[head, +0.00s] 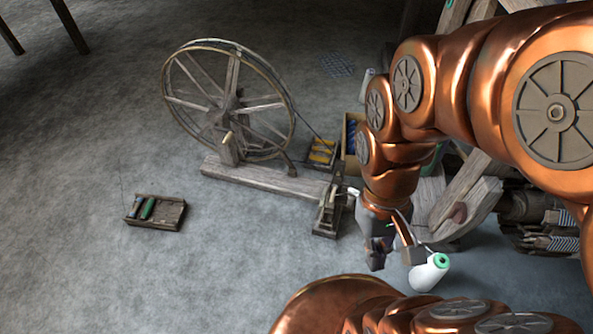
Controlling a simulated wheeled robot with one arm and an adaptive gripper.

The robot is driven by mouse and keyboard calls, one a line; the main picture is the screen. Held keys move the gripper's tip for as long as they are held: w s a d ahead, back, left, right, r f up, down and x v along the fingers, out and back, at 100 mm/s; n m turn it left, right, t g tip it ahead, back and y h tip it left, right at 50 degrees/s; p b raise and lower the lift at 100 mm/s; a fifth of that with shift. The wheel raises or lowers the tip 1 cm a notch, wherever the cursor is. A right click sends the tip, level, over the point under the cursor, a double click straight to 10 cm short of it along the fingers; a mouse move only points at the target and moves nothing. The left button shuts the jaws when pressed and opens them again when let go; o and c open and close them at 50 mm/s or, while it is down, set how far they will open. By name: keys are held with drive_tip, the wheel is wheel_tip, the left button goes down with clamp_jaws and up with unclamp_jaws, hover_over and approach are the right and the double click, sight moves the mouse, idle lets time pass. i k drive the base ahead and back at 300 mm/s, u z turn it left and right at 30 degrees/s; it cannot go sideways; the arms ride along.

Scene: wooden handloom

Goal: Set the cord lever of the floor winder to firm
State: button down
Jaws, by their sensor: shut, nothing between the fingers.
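The floor winder is a weathered wooden frame with a large spoked wheel (228,98) above a long base beam (262,180). A small wooden head block (328,215) stands at the right end of the beam. I cannot make out the cord lever or its setting; it may be too small to tell or hidden near my arm. My gripper (378,255) points down just right of the head block, apart from it in the picture. It is shut and empty. My copper arm covers what lies behind it.
A white cone with a green end (430,272) is right of my gripper. A tray of yellow spools (321,152) and a wooden box (350,145) stand behind the beam. A bobbin tray (155,213) lies at left. Loom timbers (470,200) stand at right.

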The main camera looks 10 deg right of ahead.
sight(283, 153)
drive_tip(key=u, duration=0.75)
drive_tip(key=i, duration=0.85)
drive_tip(key=z, duration=0.1)
